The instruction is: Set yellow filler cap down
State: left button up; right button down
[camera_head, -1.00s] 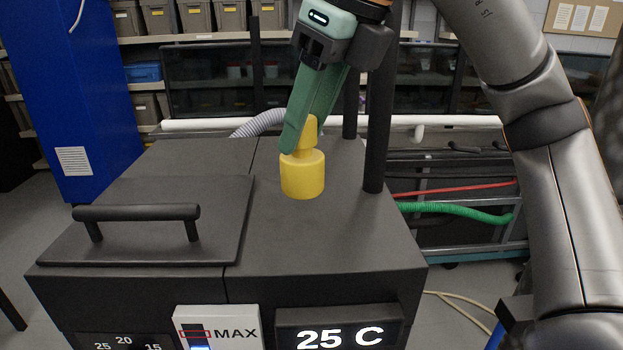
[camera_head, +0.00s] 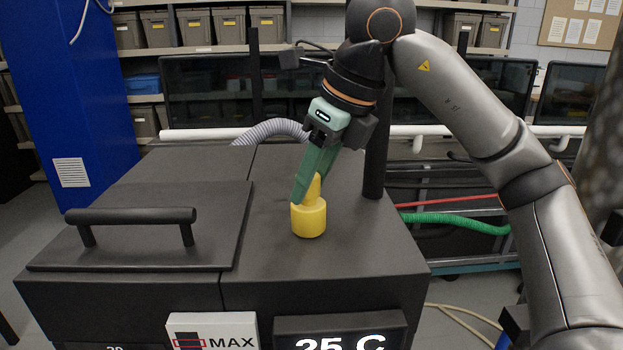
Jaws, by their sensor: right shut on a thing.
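The yellow filler cap (camera_head: 309,219) is a short cylinder with a narrower stem on top. It is upright at the right half of the dark machine's top (camera_head: 345,250). My right gripper (camera_head: 310,188), with green fingers, comes down from above and is shut on the cap's stem. The cap's underside looks at or very near the top surface; I cannot tell whether it touches. My left gripper is not in view.
A hatch lid with a black handle (camera_head: 130,214) lies on the machine's left half. A dark upright post (camera_head: 375,150) stands close behind and right of the cap. A grey hose (camera_head: 270,131) runs behind. The surface around the cap is clear.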

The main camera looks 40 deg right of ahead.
jog(key=shift+f, duration=0.1)
jog(key=shift+f, duration=0.15)
jog(key=shift+c, duration=2.4)
grip_release()
jog(key=shift+r, duration=0.35)
jog(key=shift+s+r, duration=0.1)
jog(key=shift+r, duration=0.25)
jog(key=p+v, duration=0.4)
jog(key=v, duration=0.7)
jog(key=shift+s, duration=0.1)
